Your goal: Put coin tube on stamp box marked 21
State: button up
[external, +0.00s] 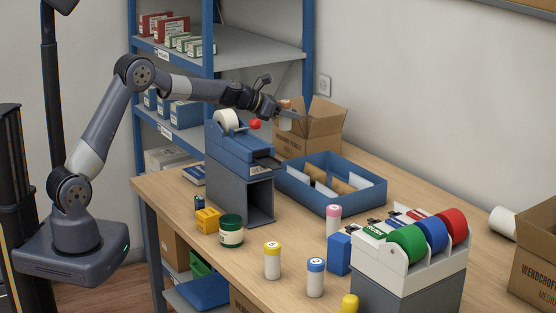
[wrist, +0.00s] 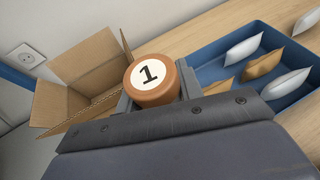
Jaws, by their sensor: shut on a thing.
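My gripper (external: 284,112) is shut on a coin tube with an orange-brown cap (external: 286,103). In the wrist view the tube's round cap (wrist: 153,80) shows a black 1 on a white disc. The tube is held in the air in front of the open cardboard box, near the blue tray. Its lower body is mostly hidden by the jaws in the wrist view. Other capped tubes stand on the counter: yellow (external: 272,262), blue (external: 315,279) and pink (external: 334,220). I cannot read a 21 on any box, so I cannot tell which one is the stamp box.
An open cardboard box (external: 322,128) stands at the back. A blue tray (external: 345,204) holds padded envelopes. A blue machine on a grey stand (external: 226,185) is below my arm. A yellow block (external: 207,220), green jar (external: 231,232) and blue box (external: 340,254) stand nearer the front.

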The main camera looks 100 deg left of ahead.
jog(key=shift+n+g+y, duration=0.3)
jog(key=shift+n+y, duration=0.2)
jog(key=shift+y, duration=0.1)
jog(key=s+a+f, duration=0.1)
jog(key=f, duration=0.1)
jog(key=s+a+f+b, duration=0.1)
jog(key=s+a+f, duration=0.1)
jog(key=f, duration=0.1)
jog(key=s+a+f+b, duration=0.1)
jog(key=s+f, duration=0.1)
jog(key=f, duration=0.1)
jog(key=shift+a, duration=0.4)
jog(key=shift+f+b, duration=0.8)
jog(key=shift+f, duration=1.35)
jog(key=shift+f, duration=0.15)
jog(key=shift+f, duration=0.1)
jog(key=o, duration=1.2)
